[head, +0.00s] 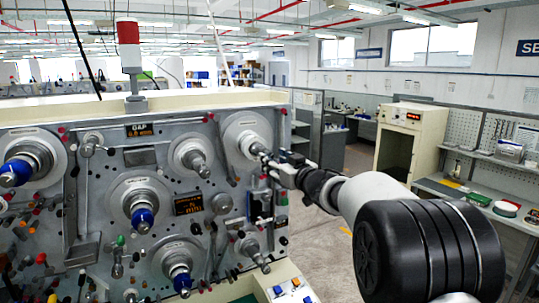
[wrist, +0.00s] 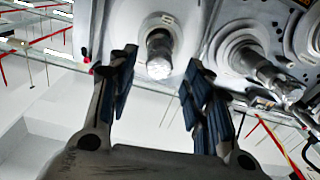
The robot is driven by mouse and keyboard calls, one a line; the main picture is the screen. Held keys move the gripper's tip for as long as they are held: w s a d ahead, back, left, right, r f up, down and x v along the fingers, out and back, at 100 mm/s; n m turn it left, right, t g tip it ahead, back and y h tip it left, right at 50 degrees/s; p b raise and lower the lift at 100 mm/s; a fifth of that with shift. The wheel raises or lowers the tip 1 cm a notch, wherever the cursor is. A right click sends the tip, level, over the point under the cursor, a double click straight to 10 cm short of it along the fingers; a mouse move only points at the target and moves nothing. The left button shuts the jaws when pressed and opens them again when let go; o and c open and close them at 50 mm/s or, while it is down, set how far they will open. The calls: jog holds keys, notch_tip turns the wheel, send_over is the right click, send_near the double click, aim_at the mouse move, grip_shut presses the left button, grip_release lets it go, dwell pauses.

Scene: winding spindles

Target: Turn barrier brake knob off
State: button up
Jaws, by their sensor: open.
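The winding machine's grey panel (head: 95,170) fills the left of the head view, with several spindles and small knobs. I cannot tell which is the barrier brake knob. My gripper (head: 270,163) is at the panel's upper right, by the tip of a metal spindle on a round pale flange (head: 240,128). In the wrist view my gripper (wrist: 160,75) is open and empty. A metal spindle end (wrist: 158,55) shows between and beyond its fingers; contact is not visible. My gripper and arm hide a little of the panel's right edge.
Another spindle (wrist: 245,57) stands right of the fingers in the wrist view. Blue-collared spindles (head: 142,217) and coloured knobs crowd the panel's left and lower parts. A pale box with buttons (head: 288,289) juts out at lower front. Open floor (head: 310,235) lies right of the machine.

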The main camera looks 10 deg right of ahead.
jog(key=shift+p+x, duration=0.35)
jog(key=shift+x, duration=1.6)
jog(key=shift+c, duration=0.3)
jog(key=c, duration=1)
